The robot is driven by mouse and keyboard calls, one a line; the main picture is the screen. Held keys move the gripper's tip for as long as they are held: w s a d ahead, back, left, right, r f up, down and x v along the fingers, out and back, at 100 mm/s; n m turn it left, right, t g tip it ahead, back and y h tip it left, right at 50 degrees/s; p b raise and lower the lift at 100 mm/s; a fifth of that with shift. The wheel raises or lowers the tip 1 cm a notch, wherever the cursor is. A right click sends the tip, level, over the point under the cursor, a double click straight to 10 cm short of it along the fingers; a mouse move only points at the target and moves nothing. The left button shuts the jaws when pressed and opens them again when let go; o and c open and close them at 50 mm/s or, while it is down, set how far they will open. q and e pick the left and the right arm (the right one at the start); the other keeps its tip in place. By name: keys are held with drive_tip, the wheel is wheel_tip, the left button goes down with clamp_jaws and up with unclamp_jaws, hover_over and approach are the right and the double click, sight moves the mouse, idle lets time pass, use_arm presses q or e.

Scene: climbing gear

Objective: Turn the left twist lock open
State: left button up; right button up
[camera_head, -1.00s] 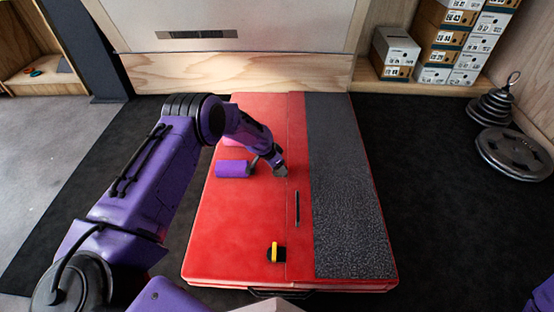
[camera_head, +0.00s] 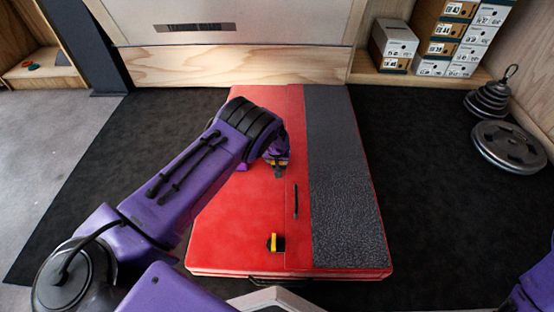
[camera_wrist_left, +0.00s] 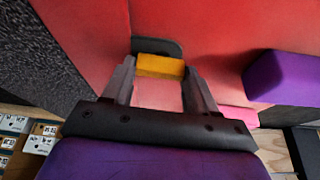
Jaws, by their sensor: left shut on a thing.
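A red folding mat (camera_head: 240,220) lies on the floor, with two yellow-and-black twist locks along its fold flap. The near lock (camera_head: 275,242) sits by the mat's front edge, untouched. My left gripper (camera_head: 278,170) is at the far lock, whose yellow handle (camera_wrist_left: 160,66) shows between its fingers in the left wrist view. The fingers are shut on the handle's ends. A black plate (camera_wrist_left: 158,46) lies under and behind the handle. In the head view my gripper and arm partly hide this lock. My right gripper is out of view.
A dark slot or handle (camera_head: 295,201) lies on the flap beside the grey textured strip (camera_head: 345,190). Weight plates (camera_head: 509,146) and shoe boxes (camera_head: 440,40) stand clear at the right.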

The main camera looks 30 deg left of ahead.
use_arm(q)
drive_tip(key=shift+s+n, duration=0.1)
drive_tip(key=shift+n, duration=0.4)
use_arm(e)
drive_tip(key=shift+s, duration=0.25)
use_arm(q)
drive_tip(key=o, duration=1.1)
drive_tip(key=shift+c, duration=0.2)
drive_tip(key=shift+d+r, duration=0.1)
drive_tip(key=shift+r, duration=0.05)
drive_tip(key=p+v, duration=0.5)
drive_tip(key=v, duration=0.5)
drive_tip(key=shift+p, duration=0.4)
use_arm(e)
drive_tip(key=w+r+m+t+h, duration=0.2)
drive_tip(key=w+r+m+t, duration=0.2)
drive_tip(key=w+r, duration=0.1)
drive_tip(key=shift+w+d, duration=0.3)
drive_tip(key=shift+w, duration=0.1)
use_arm(q)
drive_tip(key=shift+d+r, duration=0.1)
drive_tip(key=shift+d, duration=0.05)
